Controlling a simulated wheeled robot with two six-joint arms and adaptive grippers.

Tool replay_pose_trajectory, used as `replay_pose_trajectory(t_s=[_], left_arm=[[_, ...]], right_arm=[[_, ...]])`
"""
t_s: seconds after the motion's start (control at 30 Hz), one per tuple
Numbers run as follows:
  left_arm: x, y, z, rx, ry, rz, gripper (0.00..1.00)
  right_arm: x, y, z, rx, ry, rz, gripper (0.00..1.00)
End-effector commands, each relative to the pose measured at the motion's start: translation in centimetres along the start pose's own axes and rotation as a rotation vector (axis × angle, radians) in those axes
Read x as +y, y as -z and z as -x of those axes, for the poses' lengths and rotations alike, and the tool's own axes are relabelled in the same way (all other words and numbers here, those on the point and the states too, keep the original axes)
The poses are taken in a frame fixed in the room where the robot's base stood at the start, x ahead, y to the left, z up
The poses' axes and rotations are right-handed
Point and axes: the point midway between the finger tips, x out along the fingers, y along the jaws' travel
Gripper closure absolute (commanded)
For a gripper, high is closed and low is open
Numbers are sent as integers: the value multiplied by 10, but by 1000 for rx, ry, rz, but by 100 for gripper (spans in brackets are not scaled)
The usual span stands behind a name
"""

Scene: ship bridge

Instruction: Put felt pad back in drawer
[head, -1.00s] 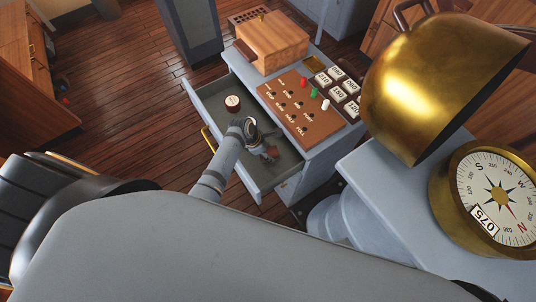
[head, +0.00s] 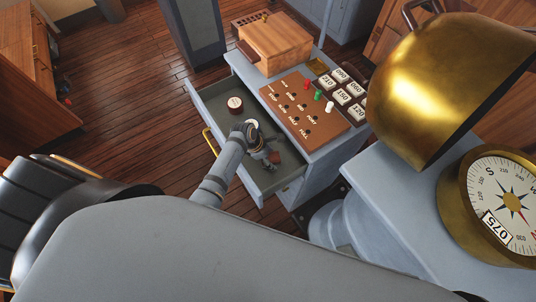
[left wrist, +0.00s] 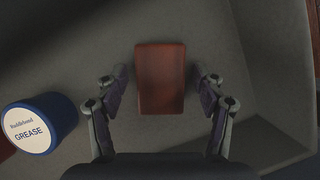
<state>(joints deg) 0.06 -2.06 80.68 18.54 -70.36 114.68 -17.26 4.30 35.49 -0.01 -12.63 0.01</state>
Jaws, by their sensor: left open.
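A small reddish-brown block, which looks like the felt pad (left wrist: 161,78), lies between my left fingers in the left wrist view, over the grey drawer floor. In the head view, a bit of reddish brown shows at my left gripper (head: 268,154). My left gripper, also in the left wrist view (left wrist: 162,90), is open, with a finger on each side of the block and small gaps visible. The open grey drawer (head: 215,92) is below the gripper. I cannot tell exactly how high the block sits. My right gripper is not in view.
A blue grease tin with a white lid (left wrist: 30,130) stands left of the gripper in the drawer. A dark red tin (head: 235,105) stands farther back. A brown switch panel (head: 305,110) and wooden box (head: 275,45) top the cabinet. A brass compass (head: 505,205) is at right.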

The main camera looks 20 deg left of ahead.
Motion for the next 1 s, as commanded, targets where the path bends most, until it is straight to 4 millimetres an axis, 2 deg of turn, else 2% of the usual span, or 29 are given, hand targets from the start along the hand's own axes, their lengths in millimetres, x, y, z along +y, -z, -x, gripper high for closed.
replay_pose_trajectory(t_s=[0.13,0.4,0.5,0.7,1.0], left_arm=[[1,-1,25,-1,-4,0,31],[1,0,90,-1,-4,-2,31],[1,0,106,0,-3,-1,31],[0,0,120,0,0,0,31],[0,0,120,-1,0,0,31]], right_arm=[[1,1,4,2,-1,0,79],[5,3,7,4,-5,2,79],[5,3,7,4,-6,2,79],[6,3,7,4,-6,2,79],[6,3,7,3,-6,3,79]])
